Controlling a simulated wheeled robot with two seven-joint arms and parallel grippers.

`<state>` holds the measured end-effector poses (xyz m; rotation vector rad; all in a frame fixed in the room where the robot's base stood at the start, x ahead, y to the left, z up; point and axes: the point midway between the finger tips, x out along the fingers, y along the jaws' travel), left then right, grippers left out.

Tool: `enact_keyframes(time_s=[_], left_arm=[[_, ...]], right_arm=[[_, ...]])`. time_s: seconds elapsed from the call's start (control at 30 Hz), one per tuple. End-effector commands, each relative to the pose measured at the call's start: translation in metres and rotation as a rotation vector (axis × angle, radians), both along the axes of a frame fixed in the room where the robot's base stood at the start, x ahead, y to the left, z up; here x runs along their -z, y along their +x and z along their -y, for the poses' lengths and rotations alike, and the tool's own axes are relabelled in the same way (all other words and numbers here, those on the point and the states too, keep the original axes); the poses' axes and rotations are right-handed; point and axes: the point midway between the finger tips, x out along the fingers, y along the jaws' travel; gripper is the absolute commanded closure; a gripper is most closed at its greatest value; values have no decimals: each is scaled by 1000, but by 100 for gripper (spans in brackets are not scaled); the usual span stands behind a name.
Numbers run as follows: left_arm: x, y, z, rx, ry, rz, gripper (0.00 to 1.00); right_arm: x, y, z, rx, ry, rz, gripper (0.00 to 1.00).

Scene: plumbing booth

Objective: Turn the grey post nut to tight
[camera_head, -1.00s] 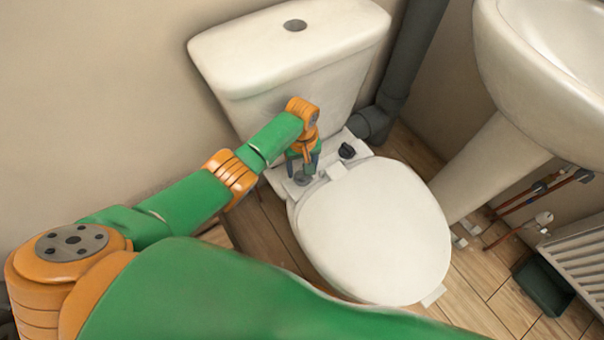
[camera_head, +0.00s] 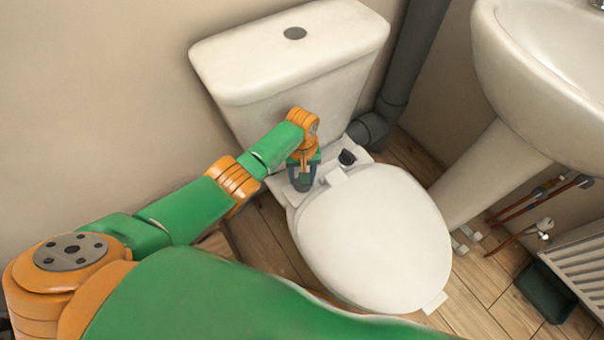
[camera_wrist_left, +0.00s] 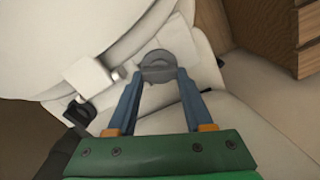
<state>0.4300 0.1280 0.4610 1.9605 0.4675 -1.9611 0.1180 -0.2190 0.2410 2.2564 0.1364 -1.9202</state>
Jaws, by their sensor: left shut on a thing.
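The grey post nut (camera_wrist_left: 158,62) sits at the hinge strip behind the toilet seat. In the left wrist view it lies between my left gripper's two blue fingertips (camera_wrist_left: 157,74), and the jaws are shut on it. In the head view my left gripper (camera_head: 302,186) points down at the left hinge, and the grey nut is largely hidden there between the fingers. A second, dark nut (camera_head: 347,157) stands on the right hinge; it also shows in the left wrist view (camera_wrist_left: 78,110). My right gripper is in neither view.
The closed white toilet lid (camera_head: 375,240) lies in front of the hinges. The cistern (camera_head: 290,60) rises close behind my gripper. A grey waste pipe (camera_head: 395,90) and the basin (camera_head: 545,80) stand to the right.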

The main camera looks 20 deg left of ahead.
Motion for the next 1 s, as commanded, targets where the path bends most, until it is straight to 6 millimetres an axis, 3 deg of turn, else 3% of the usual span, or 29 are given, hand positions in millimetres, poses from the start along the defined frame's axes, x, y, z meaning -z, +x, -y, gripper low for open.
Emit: enact_keyframes(time_s=[0.6,1.0], left_arm=[[-1,1,3,434,-1,2,100],[0,1,3,538,-1,1,100]], right_arm=[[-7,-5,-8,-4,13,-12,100],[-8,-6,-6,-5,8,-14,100]])
